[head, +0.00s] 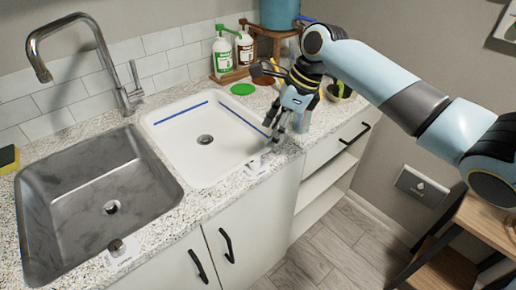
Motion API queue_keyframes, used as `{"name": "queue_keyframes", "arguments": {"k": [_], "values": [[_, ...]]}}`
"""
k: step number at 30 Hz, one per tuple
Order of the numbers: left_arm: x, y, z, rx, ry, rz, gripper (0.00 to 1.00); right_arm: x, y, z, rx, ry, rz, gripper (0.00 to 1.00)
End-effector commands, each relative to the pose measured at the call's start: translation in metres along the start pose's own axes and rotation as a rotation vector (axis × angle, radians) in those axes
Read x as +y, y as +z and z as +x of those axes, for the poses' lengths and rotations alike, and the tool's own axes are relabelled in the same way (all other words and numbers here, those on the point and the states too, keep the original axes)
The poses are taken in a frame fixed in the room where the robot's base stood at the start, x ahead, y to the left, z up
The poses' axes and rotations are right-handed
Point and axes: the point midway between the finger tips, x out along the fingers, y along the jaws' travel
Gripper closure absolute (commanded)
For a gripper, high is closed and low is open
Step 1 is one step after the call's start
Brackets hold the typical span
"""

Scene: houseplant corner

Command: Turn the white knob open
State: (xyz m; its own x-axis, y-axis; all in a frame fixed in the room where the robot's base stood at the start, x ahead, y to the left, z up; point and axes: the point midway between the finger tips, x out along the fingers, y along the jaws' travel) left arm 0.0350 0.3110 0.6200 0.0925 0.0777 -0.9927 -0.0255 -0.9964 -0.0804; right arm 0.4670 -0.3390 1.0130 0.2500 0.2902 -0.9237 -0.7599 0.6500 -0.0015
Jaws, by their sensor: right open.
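A small pale knob (255,163) sits with a white label on the speckled counter, at the front right corner of the white basin (160,124). It looks like the white knob, but it is too small for me to tell how it is turned. My right gripper (277,134) comes in from the upper right and points down, just above and behind this knob. Its fingers are apart, with nothing seen between them, and it looks clear of the knob. A second, greyish knob (117,246) with a label sits in front of the steel sink. My left gripper is out of view.
The steel sink (60,175) with a tall faucet (102,50) is at the left. Behind the basin stand a green-labelled bottle (222,55), another pump bottle (244,48), a green disc (242,89) and a blue container (279,14). A yellow sponge (8,157) lies far left.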

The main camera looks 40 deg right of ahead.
Motion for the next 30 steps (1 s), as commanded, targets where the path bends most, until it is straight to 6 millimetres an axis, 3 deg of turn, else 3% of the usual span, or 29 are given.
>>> {"name": "queue_keyframes", "arguments": {"k": [9, 15, 28, 30], "values": [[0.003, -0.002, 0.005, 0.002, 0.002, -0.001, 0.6, 0.001, 0.0, 0.062, -0.001, 0.004, 0.003, 0.48], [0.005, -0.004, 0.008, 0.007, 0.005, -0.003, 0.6, 0.001, -0.001, 0.092, -0.001, 0.002, 0.002, 0.48], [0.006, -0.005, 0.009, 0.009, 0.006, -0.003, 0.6, 0.001, -0.001, 0.104, 0.001, 0.001, 0.0, 0.48], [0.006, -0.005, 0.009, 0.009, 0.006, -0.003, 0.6, 0.001, -0.001, 0.103, 0.001, 0.001, 0.0, 0.57]]}}
